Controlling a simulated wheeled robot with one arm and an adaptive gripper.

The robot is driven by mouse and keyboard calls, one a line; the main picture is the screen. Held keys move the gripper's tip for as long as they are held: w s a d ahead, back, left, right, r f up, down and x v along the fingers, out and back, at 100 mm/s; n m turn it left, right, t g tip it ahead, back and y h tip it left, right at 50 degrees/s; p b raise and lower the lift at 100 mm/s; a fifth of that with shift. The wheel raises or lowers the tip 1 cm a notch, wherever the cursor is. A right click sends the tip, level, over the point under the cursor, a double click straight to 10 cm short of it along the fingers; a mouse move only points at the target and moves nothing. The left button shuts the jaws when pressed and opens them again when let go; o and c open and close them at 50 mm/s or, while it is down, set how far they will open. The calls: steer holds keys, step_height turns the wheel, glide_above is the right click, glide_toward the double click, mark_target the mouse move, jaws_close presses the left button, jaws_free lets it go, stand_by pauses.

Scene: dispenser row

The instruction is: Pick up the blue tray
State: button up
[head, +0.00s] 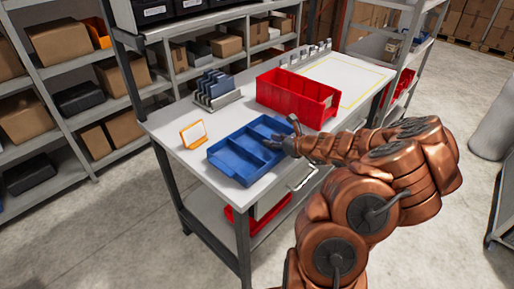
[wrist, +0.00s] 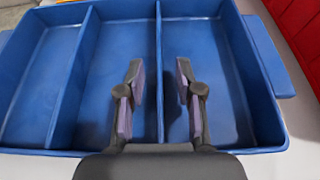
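The blue tray (head: 240,152) lies on the white tabletop, with long compartments split by dividers. It also fills most of the wrist view (wrist: 115,60) and looks empty. My gripper (head: 289,134) is at the tray's right end in the head view. In the wrist view my gripper (wrist: 158,75) is open, its two fingers on either side of one divider (wrist: 159,110), with a gap to it on both sides. I cannot tell whether the fingertips are below the divider's top edge.
A red bin (head: 297,95) stands behind the tray. An orange-framed card (head: 193,135) is to its left, and a grey rack (head: 215,90) is farther back. A yellow-outlined white area (head: 345,80) on the table is clear. Shelves with boxes (head: 60,42) stand behind.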

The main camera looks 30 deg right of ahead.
jaws_close()
stand_by(0.6)
